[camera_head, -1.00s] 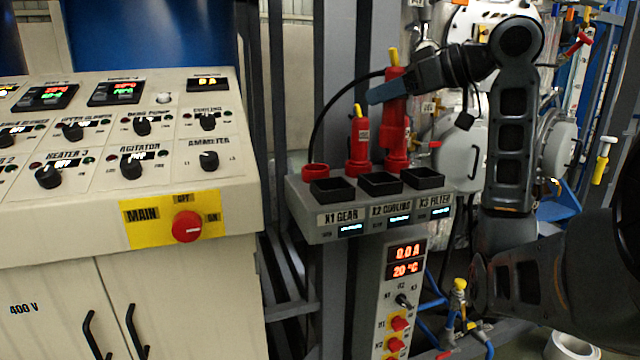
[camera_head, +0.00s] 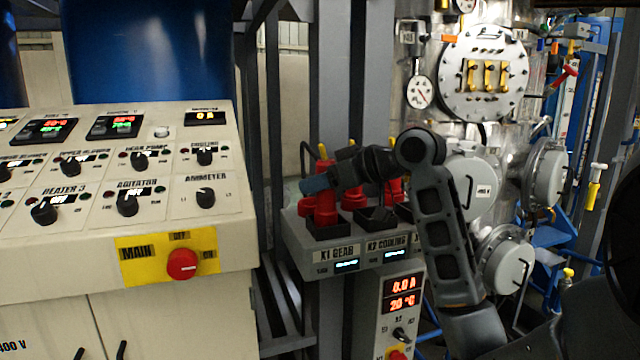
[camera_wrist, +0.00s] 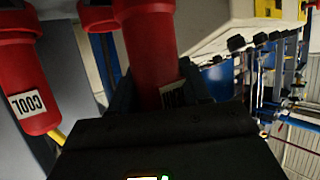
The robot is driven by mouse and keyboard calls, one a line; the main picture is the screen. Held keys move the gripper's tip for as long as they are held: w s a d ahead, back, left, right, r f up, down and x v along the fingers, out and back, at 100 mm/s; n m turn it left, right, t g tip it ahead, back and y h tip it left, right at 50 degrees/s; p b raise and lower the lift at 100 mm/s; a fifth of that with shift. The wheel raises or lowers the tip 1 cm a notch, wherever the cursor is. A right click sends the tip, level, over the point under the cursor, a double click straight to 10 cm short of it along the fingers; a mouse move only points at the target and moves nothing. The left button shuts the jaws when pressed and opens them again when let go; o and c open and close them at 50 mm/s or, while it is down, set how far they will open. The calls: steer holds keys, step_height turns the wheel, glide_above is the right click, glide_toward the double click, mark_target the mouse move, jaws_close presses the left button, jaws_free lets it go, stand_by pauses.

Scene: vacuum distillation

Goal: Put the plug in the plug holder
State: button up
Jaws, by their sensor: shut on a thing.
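A red plug (camera_head: 325,207) with a yellow top stands upright at the black X1 GEAR holder (camera_head: 328,231). Its lower end is at the holder's opening; I cannot tell how deep it sits. My gripper (camera_head: 315,184) is shut on the plug's upper body, reaching in from the right. In the wrist view the same plug (camera_wrist: 148,40) runs down the middle, its label partly covered. A second red plug (camera_wrist: 33,85), labelled COOL, stands at the left there. In the head view, other red plugs (camera_head: 353,197) show behind my arm, partly hidden.
The X2 COOLING holder (camera_head: 377,220) is right of X1, close under my arm. The cream control panel (camera_head: 130,200) with its red main switch (camera_head: 182,264) stands left. A grey frame post (camera_head: 343,70) rises behind.

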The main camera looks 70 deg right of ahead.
steer(key=shift+f, duration=0.4)
steer(key=shift+f, duration=0.1)
steer(key=o, duration=1.2)
steer(key=shift+o, duration=0.2)
steer(key=shift+r, duration=0.25)
steer(key=b+v, duration=0.1)
steer(key=v, duration=1.1)
steer(key=shift+f, duration=0.15)
